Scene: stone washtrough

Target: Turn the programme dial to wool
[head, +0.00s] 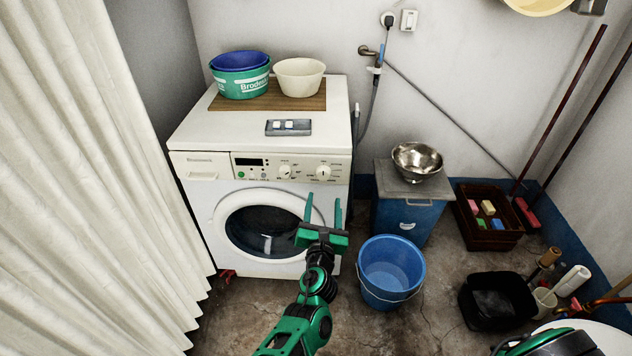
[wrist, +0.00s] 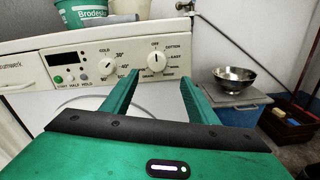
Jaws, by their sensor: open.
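The white washing machine (head: 268,222) has two round dials on its front panel. The programme dial (head: 323,171) is the right one, with OFF at its top and words such as COTTON and EASY on its right; it also shows in the wrist view (wrist: 157,57). Its pointer is too small to read surely. My gripper (head: 323,207) is open and empty, pointing at the panel from in front and a little below the programme dial.
The temperature dial (wrist: 107,67) sits left of the programme dial. Tubs (head: 240,82) and a grey soap dish (head: 288,127) stand on the machine. A blue bucket (head: 390,272) and a blue cabinet (head: 403,215) with a metal bowl stand at right. A curtain (head: 90,180) hangs at left.

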